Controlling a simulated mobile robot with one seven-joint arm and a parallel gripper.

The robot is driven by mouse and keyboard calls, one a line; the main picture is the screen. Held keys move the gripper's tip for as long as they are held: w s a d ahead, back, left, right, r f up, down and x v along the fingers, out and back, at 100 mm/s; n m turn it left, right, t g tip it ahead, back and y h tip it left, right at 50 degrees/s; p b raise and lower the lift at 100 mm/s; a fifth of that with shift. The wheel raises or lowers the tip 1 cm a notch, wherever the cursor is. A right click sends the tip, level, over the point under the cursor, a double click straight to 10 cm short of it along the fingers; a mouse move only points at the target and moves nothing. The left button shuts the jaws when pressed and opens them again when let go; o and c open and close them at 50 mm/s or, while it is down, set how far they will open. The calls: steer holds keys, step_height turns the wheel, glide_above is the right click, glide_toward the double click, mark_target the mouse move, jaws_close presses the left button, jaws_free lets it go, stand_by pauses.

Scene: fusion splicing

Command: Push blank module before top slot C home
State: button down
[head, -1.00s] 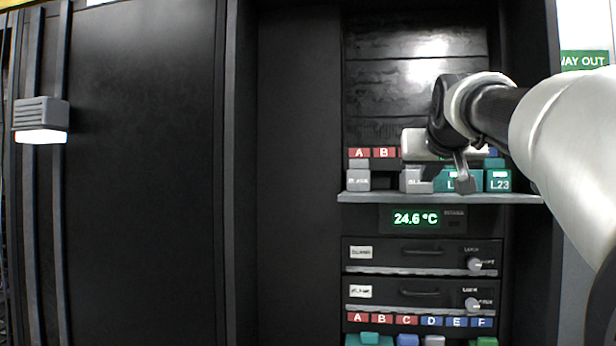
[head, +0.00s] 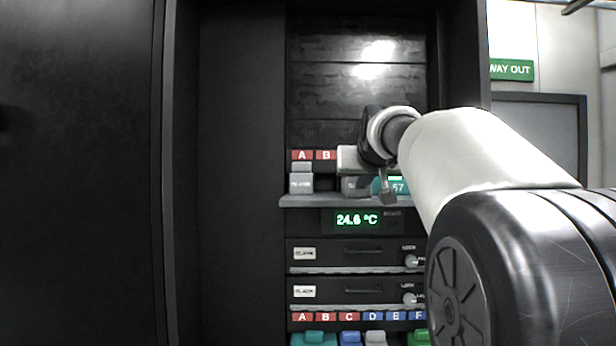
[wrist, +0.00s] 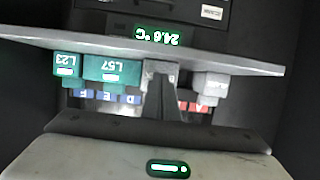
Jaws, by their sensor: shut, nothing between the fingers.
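The blank module before top slot C (head: 353,186) is a grey block on the shelf, partly covered by my gripper and its label hard to read. It also shows in the wrist view (wrist: 160,68), which is upside down. My gripper (head: 388,198) is shut and empty. In the head view its fingertips overlap the left part of the teal L57 module (head: 399,187). In the wrist view the shut fingers (wrist: 161,84) line up with the grey blank module; I cannot tell whether they touch it. The C label above is hidden by my gripper.
Another blank module (head: 301,184) stands under label A, with a dark gap under B. The teal L23 module (wrist: 67,66) is beyond L57. The grey shelf (head: 310,201) runs beneath, above the temperature display (head: 356,220) and latched drawers (head: 340,252).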

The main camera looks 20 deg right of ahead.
mark_target(359, 198)
steer(key=shift+w+d+r+p, duration=0.15)
steer(key=shift+w+p, duration=0.15)
steer(key=shift+w, duration=0.2)
steer(key=shift+w+d+f+p, duration=0.15)
steer(key=shift+w+p, duration=0.15)
steer(key=shift+w, duration=0.2)
steer(key=shift+w+d+p, duration=0.1)
steer(key=shift+w+d, duration=0.1)
steer(key=shift+w, duration=0.55)
steer(key=shift+w+d+p, duration=0.15)
steer(key=shift+w+d, duration=0.05)
steer(key=shift+w, duration=0.55)
steer(key=shift+w+d+p, duration=0.1)
steer(key=shift+w+d, duration=0.1)
steer(key=shift+w, duration=0.55)
steer(key=s+b, duration=0.2)
steer(key=shift+s+a+f, duration=0.1)
steer(key=shift+s+a, duration=0.3)
steer(key=s+b, duration=0.1)
steer(key=s, duration=0.1)
steer(key=s+a+b, duration=0.1)
steer(key=s+b, duration=0.1)
steer(key=s, duration=0.1)
steer(key=shift+a, duration=0.2)
